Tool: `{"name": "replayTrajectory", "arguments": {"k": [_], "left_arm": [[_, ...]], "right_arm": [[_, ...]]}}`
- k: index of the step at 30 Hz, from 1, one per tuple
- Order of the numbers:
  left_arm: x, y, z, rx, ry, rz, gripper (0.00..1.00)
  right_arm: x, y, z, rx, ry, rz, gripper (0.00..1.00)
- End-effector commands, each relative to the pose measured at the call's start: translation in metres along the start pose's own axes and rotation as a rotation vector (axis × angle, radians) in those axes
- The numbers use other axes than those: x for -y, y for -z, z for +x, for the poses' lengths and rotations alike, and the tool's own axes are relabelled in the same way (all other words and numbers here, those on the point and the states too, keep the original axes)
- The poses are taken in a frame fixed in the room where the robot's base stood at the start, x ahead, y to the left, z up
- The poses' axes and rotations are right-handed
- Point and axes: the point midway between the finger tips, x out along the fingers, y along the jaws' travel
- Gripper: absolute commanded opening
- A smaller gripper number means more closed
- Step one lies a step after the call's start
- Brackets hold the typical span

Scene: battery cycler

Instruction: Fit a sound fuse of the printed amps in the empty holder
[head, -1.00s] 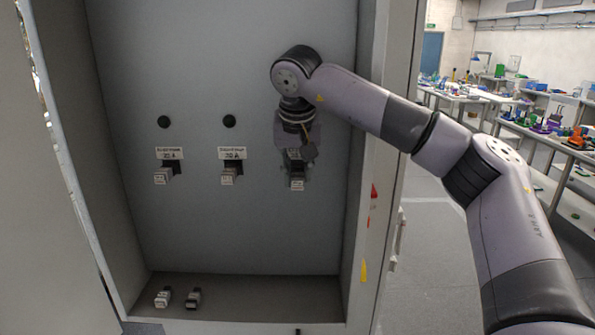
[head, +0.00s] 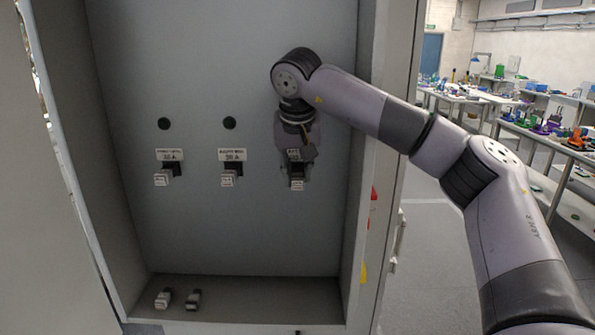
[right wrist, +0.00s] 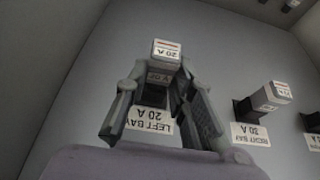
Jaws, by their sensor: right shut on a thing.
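My right gripper (head: 297,171) is at the rightmost of three fuse holders on the cabinet's back wall in the head view. It is shut on a fuse (head: 297,185) with a pale end. In the right wrist view the held fuse (right wrist: 166,52) reads 20 A and sits between the fingers (right wrist: 162,100). The label beside it (right wrist: 150,120) reads LEFT BAY 20 A, upside down. The fuse is in line with the dark holder; fingers hide how deep it sits. My left gripper is not in view.
The middle holder (head: 233,168) and left holder (head: 173,168) each bear a fuse under a label. Two loose fuses, one pale (head: 163,299) and one darker (head: 193,299), lie on the cabinet floor. The cabinet's right wall (head: 368,150) is close to my arm.

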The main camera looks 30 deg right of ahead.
Motion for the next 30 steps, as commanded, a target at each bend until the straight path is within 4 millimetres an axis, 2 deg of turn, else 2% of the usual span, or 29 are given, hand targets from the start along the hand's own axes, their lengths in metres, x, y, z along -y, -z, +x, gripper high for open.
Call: {"name": "replayTrajectory", "arguments": {"k": [30], "left_arm": [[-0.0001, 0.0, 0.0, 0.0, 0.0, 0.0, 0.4]], "right_arm": [[0.0001, 0.0097, 0.0039, -0.001, 0.001, 0.001, 0.0]]}}
